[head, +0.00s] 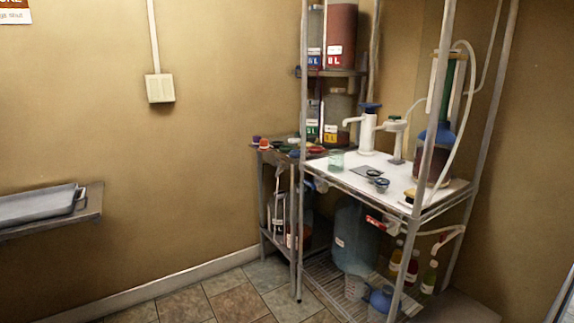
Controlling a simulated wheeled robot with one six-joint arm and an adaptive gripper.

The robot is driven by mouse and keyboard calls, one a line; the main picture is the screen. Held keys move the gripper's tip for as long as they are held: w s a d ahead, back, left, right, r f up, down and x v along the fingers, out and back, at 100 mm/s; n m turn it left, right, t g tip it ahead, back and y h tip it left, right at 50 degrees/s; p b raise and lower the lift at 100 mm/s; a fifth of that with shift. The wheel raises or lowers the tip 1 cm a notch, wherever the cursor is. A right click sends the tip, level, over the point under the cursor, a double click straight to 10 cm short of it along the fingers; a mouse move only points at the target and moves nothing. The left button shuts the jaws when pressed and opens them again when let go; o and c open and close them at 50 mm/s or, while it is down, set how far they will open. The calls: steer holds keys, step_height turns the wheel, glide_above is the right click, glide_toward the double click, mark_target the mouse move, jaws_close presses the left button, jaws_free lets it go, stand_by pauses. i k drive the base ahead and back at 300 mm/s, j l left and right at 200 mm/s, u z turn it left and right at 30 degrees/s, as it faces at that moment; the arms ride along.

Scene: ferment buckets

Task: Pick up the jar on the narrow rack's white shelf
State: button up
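A small clear, pale green glass jar (336,161) stands upright near the left back edge of the white shelf (345,178) of the narrow metal rack. Its contents are too small to make out. My gripper is not in view.
White dispensers (366,132) stand behind the jar. A dark flat square (362,171) and small dark round items (378,184) lie in front. A tall vessel with a blue part (434,140) stands at right. Rack posts (299,220) flank the shelf. A large bottle (354,235) stands below. Floor (235,300) at left is clear.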

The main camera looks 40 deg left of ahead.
mark_target(336, 160)
steer(key=u, duration=1.35)
steer(key=i+j, duration=0.3)
steer(key=i, duration=0.25)
steer(key=i+j, duration=0.3)
steer(key=i, duration=0.2)
steer(key=i+j+z, duration=0.1)
steer(key=i+j, duration=0.2)
steer(key=i, duration=0.25)
steer(key=i+j, duration=0.3)
steer(key=i, duration=0.2)
